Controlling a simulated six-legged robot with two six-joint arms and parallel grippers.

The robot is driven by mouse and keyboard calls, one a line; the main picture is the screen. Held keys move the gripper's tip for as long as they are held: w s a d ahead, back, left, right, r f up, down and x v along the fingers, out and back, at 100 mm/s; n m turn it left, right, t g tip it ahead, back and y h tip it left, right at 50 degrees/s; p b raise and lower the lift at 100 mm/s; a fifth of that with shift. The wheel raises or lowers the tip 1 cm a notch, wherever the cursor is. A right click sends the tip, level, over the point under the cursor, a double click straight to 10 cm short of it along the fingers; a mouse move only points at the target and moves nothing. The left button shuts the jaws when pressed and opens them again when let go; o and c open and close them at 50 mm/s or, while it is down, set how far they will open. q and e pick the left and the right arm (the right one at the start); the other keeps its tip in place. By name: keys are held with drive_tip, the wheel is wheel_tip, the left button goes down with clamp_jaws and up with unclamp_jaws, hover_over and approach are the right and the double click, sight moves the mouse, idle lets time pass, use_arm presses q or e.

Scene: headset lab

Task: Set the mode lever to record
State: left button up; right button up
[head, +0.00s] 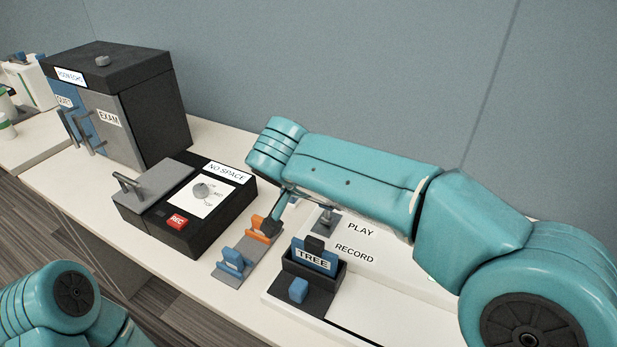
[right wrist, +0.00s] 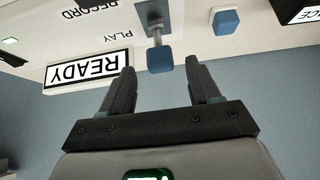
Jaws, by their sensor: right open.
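The mode lever shows in the right wrist view as a blue knob (right wrist: 158,63) on a thin metal rod from a grey plate (right wrist: 154,12). The PLAY (right wrist: 118,34) and RECORD (right wrist: 82,9) labels are upside down beside it; the knob appears nearer PLAY's side. My right gripper (right wrist: 160,66) is open, with the knob between or just beyond its fingertips; contact cannot be told. In the head view my right arm hides most of the lever; PLAY (head: 360,229) and RECORD (head: 354,253) are visible. My left gripper is out of view; only its arm shows at lower left.
A black NO SPACE unit (head: 190,233) and a cabinet (head: 151,115) stand farther left. The wrist view shows a READY sign (right wrist: 88,69).

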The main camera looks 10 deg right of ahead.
drive_tip(key=p+v, duration=0.1)
drive_tip(key=v, duration=1.2)
drive_tip(key=shift+w, duration=0.1)
drive_tip(key=shift+c, duration=0.3)
